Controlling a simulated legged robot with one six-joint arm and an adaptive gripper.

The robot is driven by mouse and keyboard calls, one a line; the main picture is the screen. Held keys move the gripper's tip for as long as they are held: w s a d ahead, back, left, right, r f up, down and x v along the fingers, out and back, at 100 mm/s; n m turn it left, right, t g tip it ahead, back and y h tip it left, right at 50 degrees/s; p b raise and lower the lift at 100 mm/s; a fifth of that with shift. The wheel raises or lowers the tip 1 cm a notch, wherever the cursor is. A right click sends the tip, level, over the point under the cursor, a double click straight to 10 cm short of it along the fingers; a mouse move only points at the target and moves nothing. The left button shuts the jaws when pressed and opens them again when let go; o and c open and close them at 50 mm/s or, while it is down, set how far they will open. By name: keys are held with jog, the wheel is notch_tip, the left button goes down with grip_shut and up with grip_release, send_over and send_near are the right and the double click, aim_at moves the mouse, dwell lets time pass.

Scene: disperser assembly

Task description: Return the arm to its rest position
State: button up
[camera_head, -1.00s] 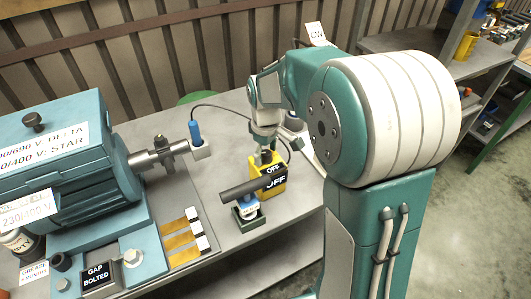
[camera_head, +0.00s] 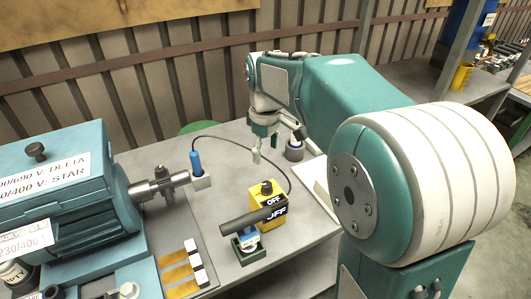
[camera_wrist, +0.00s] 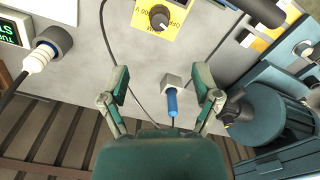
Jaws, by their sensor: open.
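My gripper (camera_head: 264,149) is open and empty, in the air above and behind the yellow switch box in the head view. Its two fingers stand wide apart in the wrist view (camera_wrist: 161,88). The yellow box (camera_head: 280,219) has a black knob (camera_head: 266,187) on top and OFF labels. The box and knob also show in the wrist view (camera_wrist: 160,17), apart from the fingers. My arm is bent, its upper link reaching back over the bench. In the wrist view a blue-handled probe (camera_wrist: 172,102) shows between the fingers, farther off.
A teal motor (camera_head: 60,190) with a shaft stands at left. The blue probe (camera_head: 195,162) sits upright near the shaft end. A dark rod (camera_head: 243,224) lies in a holder before the yellow box. A grey round socket (camera_head: 295,150) is right of my gripper. Cables cross the bench.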

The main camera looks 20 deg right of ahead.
jog(key=s+m+t, duration=0.5)
jog(key=s+m, duration=0.2)
jog(key=s, duration=1.4)
jog(key=shift+r+t, duration=0.3)
jog(key=shift+r, duration=0.1)
